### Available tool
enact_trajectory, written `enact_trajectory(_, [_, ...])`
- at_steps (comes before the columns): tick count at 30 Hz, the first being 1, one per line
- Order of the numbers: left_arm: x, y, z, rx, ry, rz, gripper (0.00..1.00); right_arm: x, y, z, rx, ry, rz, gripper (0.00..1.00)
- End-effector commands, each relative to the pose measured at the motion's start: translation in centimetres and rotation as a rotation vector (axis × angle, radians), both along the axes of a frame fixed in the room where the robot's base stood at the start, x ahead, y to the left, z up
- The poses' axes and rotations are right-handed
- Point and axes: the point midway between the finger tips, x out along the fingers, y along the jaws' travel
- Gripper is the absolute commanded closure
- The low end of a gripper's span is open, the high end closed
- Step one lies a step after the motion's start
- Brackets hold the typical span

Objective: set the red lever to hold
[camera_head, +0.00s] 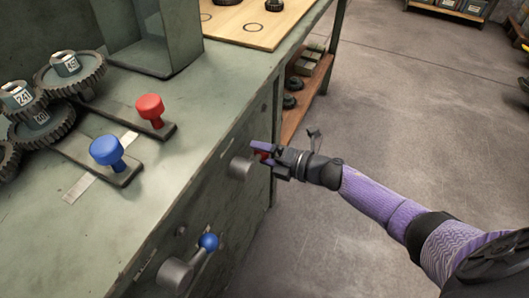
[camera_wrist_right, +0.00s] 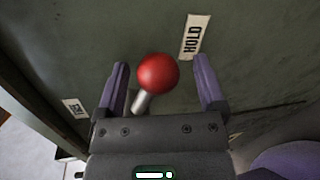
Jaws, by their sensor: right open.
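The red lever shows in the right wrist view as a red ball knob (camera_wrist_right: 158,73) on a short metal stem. My right gripper (camera_wrist_right: 161,80) is open, with one purple finger on each side of the knob and visible gaps beside it. A white HOLD label (camera_wrist_right: 194,37) is on the panel above and right of the knob. In the head view my right gripper (camera_head: 263,150) is at the cabinet's front, by the lever's grey hub (camera_head: 241,167); it mostly hides the red knob. My left gripper is out of view.
A blue-knobbed lever (camera_head: 208,242) is on the same front, nearer. On the bench top (camera_head: 190,110) stand a red plunger knob (camera_head: 150,107), a blue one (camera_head: 106,150) and several gears (camera_head: 72,72). A second label (camera_wrist_right: 76,108) is at the left in the wrist view. Open floor lies right.

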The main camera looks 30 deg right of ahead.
Motion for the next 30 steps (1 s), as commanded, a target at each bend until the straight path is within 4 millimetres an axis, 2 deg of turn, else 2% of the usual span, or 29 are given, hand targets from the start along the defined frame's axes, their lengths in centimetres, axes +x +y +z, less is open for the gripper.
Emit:
enact_trajectory(5, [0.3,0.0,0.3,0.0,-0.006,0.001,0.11,-0.5,-0.4,0.2,0.0,0.001,0.0,0.11])
enact_trajectory(15, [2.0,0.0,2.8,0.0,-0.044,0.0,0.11,-6.4,-4.5,1.9,-0.001,0.001,0.0,0.11])
enact_trajectory(18, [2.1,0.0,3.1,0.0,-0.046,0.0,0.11,-7.5,-5.3,1.9,-0.001,0.001,0.0,0.11])
enact_trajectory(30, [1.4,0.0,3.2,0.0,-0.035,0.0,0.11,-8.0,-5.6,1.8,0.0,0.0,0.0,0.11])
